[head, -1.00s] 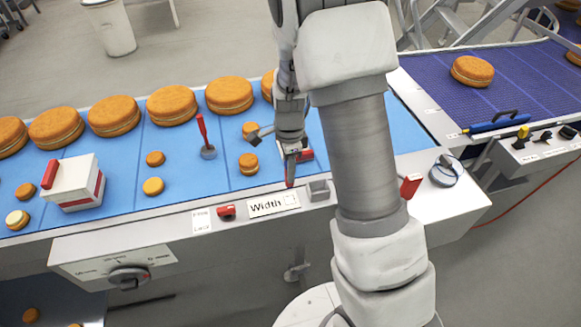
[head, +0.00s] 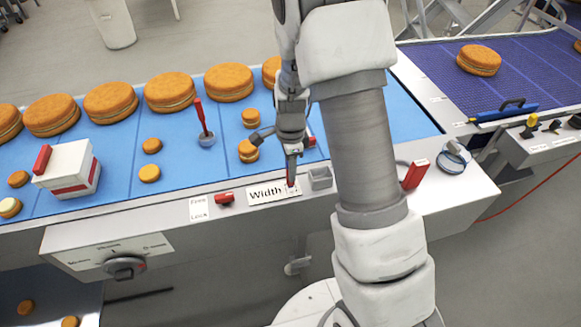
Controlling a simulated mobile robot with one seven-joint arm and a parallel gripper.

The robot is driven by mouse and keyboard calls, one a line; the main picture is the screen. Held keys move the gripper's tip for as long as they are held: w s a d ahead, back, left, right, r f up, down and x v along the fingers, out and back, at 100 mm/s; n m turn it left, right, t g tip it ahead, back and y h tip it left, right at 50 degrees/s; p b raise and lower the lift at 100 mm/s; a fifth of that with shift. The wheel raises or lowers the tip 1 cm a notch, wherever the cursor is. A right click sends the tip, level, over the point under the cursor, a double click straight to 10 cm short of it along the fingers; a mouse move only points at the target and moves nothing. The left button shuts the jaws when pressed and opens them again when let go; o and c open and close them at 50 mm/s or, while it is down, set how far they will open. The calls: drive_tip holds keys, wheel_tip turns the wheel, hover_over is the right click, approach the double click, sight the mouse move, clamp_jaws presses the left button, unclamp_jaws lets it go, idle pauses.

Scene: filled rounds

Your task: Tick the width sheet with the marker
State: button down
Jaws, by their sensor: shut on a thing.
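The width sheet (head: 264,194) is a small white label reading "Width" with a box at its right end, on the belt machine's pale front ledge. My gripper (head: 291,172) points down over the sheet's right end, shut on a red marker (head: 291,183). Only a small part of the marker shows below the jaws. Its lower end is at the box; I cannot tell whether it touches the sheet. Whether the box holds a mark is too small to tell.
A small grey holder (head: 321,178) stands just right of the sheet, and a red knob (head: 225,199) sits left of it. A red-handled tool (head: 416,174) is farther right. Several filled rounds (head: 169,91) lie on the blue belt (head: 212,169) behind.

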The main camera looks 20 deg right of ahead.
drive_tip(key=shift+f+b, duration=0.45)
drive_tip(key=shift+f, duration=0.15)
idle(1.6)
drive_tip(key=shift+r+p, duration=2.75)
drive_tip(key=shift+r, duration=0.85)
